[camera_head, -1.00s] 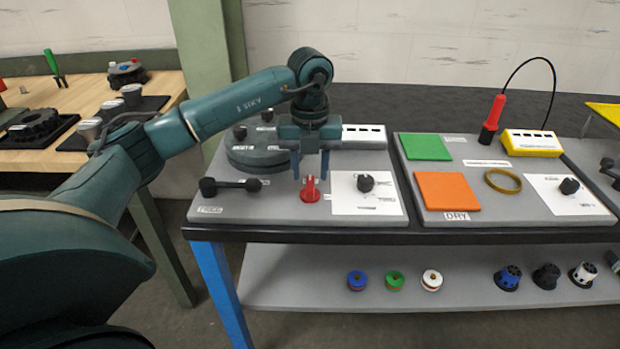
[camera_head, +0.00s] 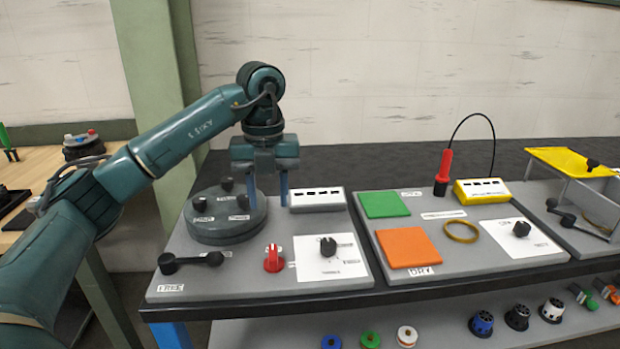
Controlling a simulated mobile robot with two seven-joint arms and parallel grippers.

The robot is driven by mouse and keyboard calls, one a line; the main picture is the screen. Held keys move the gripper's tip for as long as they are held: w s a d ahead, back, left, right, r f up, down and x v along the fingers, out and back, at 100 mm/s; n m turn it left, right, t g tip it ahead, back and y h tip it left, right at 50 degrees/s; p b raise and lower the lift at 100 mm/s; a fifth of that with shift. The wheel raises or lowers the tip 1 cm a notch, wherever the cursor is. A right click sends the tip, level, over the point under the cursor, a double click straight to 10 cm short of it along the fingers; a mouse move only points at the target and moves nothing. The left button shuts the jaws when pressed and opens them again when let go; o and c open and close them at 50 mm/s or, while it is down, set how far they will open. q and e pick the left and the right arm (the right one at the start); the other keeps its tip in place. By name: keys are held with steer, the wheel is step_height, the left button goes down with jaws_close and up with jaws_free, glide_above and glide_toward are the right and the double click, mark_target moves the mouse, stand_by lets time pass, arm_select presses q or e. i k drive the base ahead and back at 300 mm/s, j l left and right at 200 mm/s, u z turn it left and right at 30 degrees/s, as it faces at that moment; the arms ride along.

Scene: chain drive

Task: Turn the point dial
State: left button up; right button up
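A red dial (camera_head: 273,259) with a light pointer mark sits on the left grey board (camera_head: 225,281), near its front. A black knob (camera_head: 328,247) stands on a white card to its right. Small labels are too blurred to show which one is named the point dial. My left gripper (camera_head: 267,199) points down with its two fingers apart and nothing between them. It hangs above the board, behind the red dial and beside the round grey disc. It touches no dial that I can see. My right gripper is not in view.
The round grey disc (camera_head: 225,230) bears several black knobs. A black bar handle (camera_head: 190,262) lies front left. A white box (camera_head: 317,199) stands behind. The middle board (camera_head: 452,262) holds green and orange pads, a ring and another knob.

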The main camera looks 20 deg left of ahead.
mark_target(327, 245)
steer(key=k, duration=1)
